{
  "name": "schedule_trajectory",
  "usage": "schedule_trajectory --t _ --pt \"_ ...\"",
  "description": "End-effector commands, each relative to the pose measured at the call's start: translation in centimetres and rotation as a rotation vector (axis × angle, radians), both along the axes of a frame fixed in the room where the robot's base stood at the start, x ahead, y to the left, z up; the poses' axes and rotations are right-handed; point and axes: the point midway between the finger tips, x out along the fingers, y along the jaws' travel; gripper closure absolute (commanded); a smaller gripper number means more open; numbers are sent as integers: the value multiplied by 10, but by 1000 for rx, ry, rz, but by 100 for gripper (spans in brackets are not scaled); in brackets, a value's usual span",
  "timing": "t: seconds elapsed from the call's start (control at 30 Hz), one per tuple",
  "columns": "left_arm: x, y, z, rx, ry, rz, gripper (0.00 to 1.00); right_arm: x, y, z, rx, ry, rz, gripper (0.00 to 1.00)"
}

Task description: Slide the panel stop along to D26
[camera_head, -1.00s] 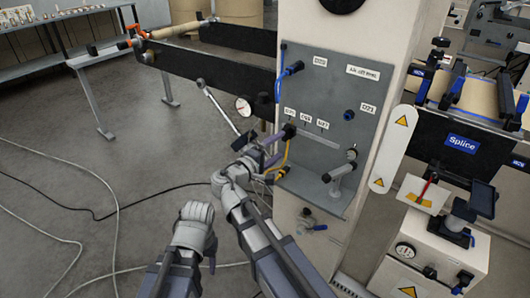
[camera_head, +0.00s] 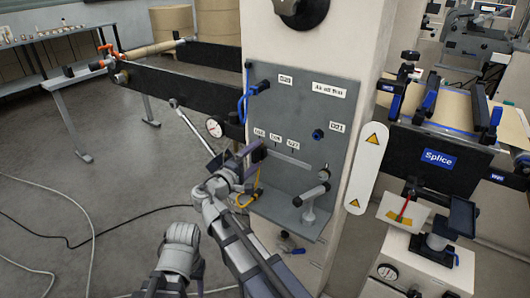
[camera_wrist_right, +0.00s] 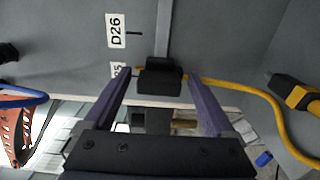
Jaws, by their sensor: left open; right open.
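The panel stop (camera_head: 259,152) is a small black block at the left end of a pale slot on the grey panel. In the right wrist view the stop (camera_wrist_right: 160,77) sits between the two purple fingers of my right gripper (camera_wrist_right: 160,82), which is open around it; I cannot tell whether they touch it. The D26 label (camera_wrist_right: 117,30) with its tick is beyond the stop along the slot; it also shows in the head view (camera_head: 275,138). A label ending in 5 (camera_wrist_right: 117,69) is beside the stop, partly hidden. My left gripper (camera_head: 180,250) is low and away from the panel, its fingers mostly hidden.
A yellow hose (camera_wrist_right: 260,95) runs close beside my right gripper. A T-handle (camera_head: 312,195) and a blue-ringed knob (camera_head: 317,135) are on the panel to the right. A gauge (camera_head: 214,128) is at the left. A Splice station (camera_head: 438,160) stands at the right.

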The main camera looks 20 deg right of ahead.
Motion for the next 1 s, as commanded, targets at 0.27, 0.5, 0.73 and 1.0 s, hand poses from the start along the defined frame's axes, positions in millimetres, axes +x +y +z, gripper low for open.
schedule_trajectory --t 0.27,0.5,0.73,1.0 --pt "0 0 0 0 0 0 50 1 1 0 0 0 1 10" --pt "0 0 0 0 0 0 50 1 1 0 0 0 1 35" --pt "0 0 0 0 0 0 50 1 1 0 0 0 1 61" --pt "0 0 0 0 0 0 50 1 1 0 1 1 0 91"
